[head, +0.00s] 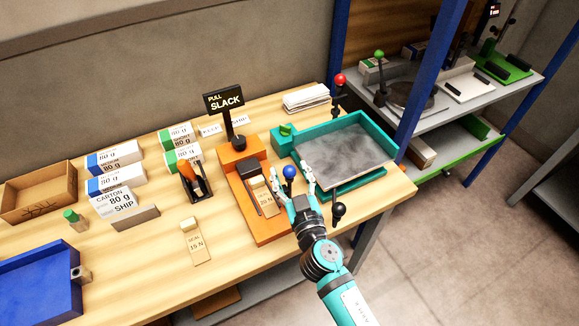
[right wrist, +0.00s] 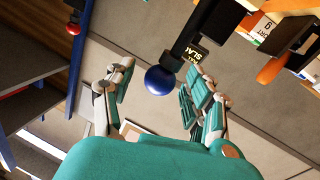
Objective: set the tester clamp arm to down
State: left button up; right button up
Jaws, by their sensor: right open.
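The orange tester (head: 264,229) stands on the wooden bench, with a sign (head: 224,99) reading PULL SLACK on its post. A tan block marked 20 N (head: 264,198) is on it. The clamp arm's blue knob (head: 289,173) is at the tester's right side; it also shows in the right wrist view (right wrist: 160,80), where a dark bar runs up and right from it. My right gripper (head: 294,178) is open, its fingers on either side of the knob, with gaps visible in the right wrist view (right wrist: 158,88). My left gripper is not in view.
A teal tray (head: 384,150) with red and black knobs near it lies just right of the gripper. A 15 N block (head: 194,242), an orange-handled tool (head: 190,176) and several paper reams (head: 114,178) are to the left.

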jog(key=shift+w+a, duration=0.2)
jog(key=shift+w, duration=0.35)
jog(key=c, duration=1.1)
grip_shut()
jog(key=shift+f, duration=0.1)
